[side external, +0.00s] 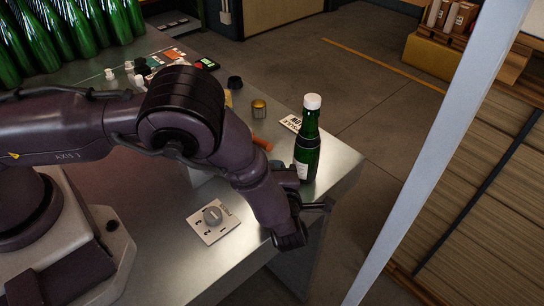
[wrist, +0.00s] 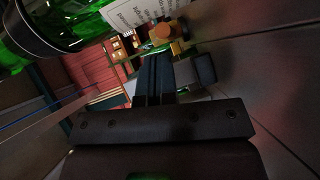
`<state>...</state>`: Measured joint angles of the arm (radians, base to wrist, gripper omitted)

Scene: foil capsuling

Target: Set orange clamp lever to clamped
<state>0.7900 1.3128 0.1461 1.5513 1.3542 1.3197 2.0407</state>
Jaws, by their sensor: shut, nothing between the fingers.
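The orange clamp lever (side external: 262,143) shows in the side view as a short orange bar left of the green bottle (side external: 307,150). Most of its mount is hidden behind my arm. In the wrist view an orange part (wrist: 160,33), apparently the lever, lies just beyond my fingertips. My gripper (side external: 288,178) is low beside the bottle, partly hidden by my own wrist. In the wrist view its dark fingers (wrist: 155,68) are together and empty. Whether they touch the lever cannot be told. The bottle (wrist: 45,30) fills the wrist view's upper left, close to the fingers.
A numbered dial plate (side external: 213,219) lies on the metal table (side external: 240,255) in front. A gold cup (side external: 259,108) and a white printed card (side external: 291,122) are behind. Many green bottles (side external: 60,30) stand back left. The table's right edge is close to the bottle.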

